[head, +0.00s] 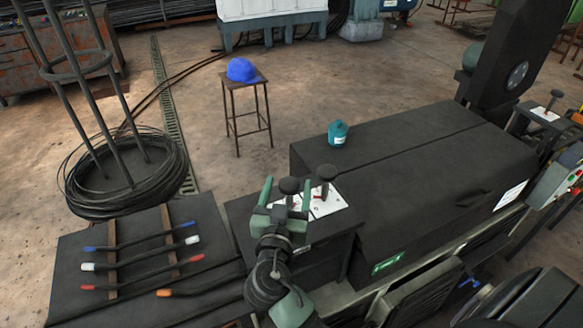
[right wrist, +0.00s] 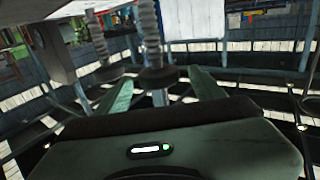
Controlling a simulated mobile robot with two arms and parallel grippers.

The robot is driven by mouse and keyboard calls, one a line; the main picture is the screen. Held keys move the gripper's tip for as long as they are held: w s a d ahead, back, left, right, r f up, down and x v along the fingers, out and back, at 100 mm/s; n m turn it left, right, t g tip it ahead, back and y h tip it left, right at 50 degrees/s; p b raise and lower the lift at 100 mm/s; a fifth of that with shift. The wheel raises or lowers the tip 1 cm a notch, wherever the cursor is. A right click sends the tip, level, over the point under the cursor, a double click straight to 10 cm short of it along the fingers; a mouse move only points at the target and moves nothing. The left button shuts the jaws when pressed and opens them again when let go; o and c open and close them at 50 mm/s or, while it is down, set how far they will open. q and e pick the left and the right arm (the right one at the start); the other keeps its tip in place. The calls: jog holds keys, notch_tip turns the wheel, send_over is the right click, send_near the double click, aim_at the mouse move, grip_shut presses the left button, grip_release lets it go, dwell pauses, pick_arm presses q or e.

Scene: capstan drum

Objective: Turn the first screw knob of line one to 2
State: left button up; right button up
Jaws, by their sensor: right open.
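Two black screw knobs stand on a white scale plate (head: 326,207) on the dark machine box; the left knob (head: 289,186) and the right knob (head: 326,172) are side by side. My right gripper (head: 287,190) is open, its green fingers apart on either side of the left knob in the head view. In the right wrist view, a black knob on a threaded stem (right wrist: 157,74) is between the fingers, and another (right wrist: 107,73) is beyond the left finger. Contact cannot be told. The plate markings are too small to read. My left gripper is not in view.
Another knob (head: 555,96) stands on a second white plate at the far right. A teal can (head: 338,133) sits on the long dark cover. Rods with coloured ends (head: 135,265) lie on the left bench. A blue cap (head: 241,70) rests on a stool behind.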

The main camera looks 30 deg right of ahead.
aim_at(291, 177)
jog(key=p+x, duration=0.1)
jog(key=x, duration=0.3)
jog(key=shift+w+d+f, duration=0.1)
jog(key=shift+w+d, duration=0.1)
jog(key=shift+w, duration=0.05)
jog(key=c, duration=1.3)
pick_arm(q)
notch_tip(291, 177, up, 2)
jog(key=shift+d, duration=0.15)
pick_arm(e)
jog(key=shift+c, duration=0.3)
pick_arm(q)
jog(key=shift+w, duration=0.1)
pick_arm(e)
jog(key=o, duration=1.4)
jog(key=shift+c, duration=0.2)
